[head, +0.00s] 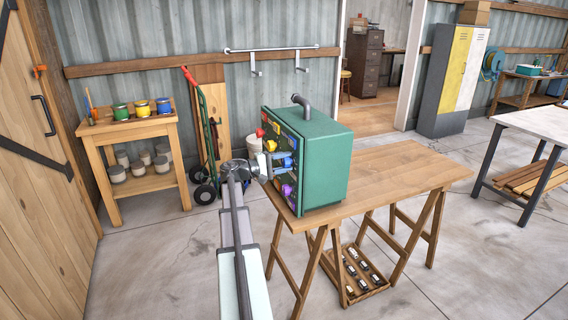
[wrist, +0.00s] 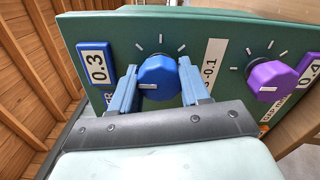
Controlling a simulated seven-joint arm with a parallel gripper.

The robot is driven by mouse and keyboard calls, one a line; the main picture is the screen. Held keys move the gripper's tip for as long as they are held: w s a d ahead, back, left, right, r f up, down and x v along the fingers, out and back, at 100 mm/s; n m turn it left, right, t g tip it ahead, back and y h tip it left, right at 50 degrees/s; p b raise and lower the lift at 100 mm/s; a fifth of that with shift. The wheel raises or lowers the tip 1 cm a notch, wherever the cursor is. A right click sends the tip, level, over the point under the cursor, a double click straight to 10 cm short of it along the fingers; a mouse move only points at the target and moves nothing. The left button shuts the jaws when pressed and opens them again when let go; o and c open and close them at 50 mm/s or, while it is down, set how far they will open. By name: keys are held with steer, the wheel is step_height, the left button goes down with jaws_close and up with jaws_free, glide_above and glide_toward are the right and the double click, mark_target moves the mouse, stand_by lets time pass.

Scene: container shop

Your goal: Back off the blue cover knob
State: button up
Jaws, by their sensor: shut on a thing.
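The blue cover knob (wrist: 158,78) sits on the front panel of a green box (wrist: 205,22) in the wrist view, with white tick marks around its top. Its white pointer line lies toward the left. My gripper (wrist: 156,88) has its two blue fingers on either side of this knob and is shut on it. In the head view, the green box (head: 325,165) stands on the wooden table, and my gripper (head: 268,165) is at its front panel. The blue knob is hard to make out there behind my gripper.
A purple knob (wrist: 268,80) is to the right of the blue one. Labels reading 0.3 (wrist: 97,68) and 0-0.1 (wrist: 211,66) flank the blue knob. The wooden table (head: 405,170) has free room right of the box. A paint shelf (head: 130,130) stands at left.

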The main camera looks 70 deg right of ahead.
steer(key=o, duration=1)
steer(key=shift+o, duration=0.2)
steer(key=v, duration=1.4)
